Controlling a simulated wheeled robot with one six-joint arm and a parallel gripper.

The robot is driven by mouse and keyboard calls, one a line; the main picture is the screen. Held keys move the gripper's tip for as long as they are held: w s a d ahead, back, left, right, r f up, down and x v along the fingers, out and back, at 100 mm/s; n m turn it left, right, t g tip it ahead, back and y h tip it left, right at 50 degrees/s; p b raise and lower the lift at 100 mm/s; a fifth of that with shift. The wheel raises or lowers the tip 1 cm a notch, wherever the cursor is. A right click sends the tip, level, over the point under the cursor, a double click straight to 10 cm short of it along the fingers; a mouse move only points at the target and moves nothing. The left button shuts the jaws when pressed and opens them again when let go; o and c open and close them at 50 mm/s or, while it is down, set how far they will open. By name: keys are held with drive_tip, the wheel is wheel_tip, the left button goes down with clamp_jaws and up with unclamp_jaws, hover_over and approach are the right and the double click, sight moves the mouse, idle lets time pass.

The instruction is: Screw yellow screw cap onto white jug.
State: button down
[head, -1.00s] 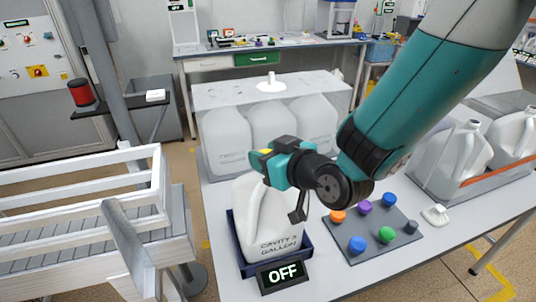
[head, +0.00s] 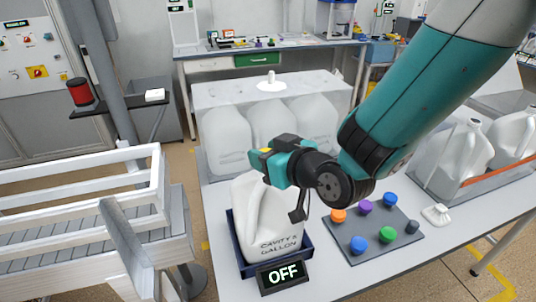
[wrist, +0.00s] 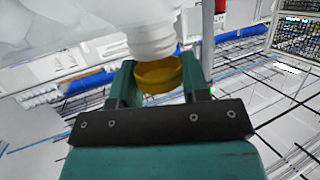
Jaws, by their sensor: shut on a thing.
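The white jug (head: 268,228), with lettering on its side, stands upright in a dark blue tray (head: 306,257). My gripper (head: 268,164) is over the jug's top and hides its mouth in the head view. In the wrist view, my gripper (wrist: 159,82) is shut on the yellow screw cap (wrist: 160,73), which sits between the two teal fingers. I cannot tell whether the cap and neck touch.
A display reading OFF (head: 283,273) is at the tray's front. A grey board (head: 337,238) with several coloured knobs lies to the right. Jugs in a clear enclosure (head: 272,93) stand behind, and more jugs (head: 466,152) stand at the right. A white railed conveyor (head: 70,225) is at the left.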

drive_tip(key=shift+f, duration=0.15)
drive_tip(key=shift+f+b, duration=0.95)
drive_tip(key=shift+b, duration=0.15)
drive_tip(key=c, duration=0.5)
unclamp_jaws()
drive_tip(key=shift+r, duration=0.1)
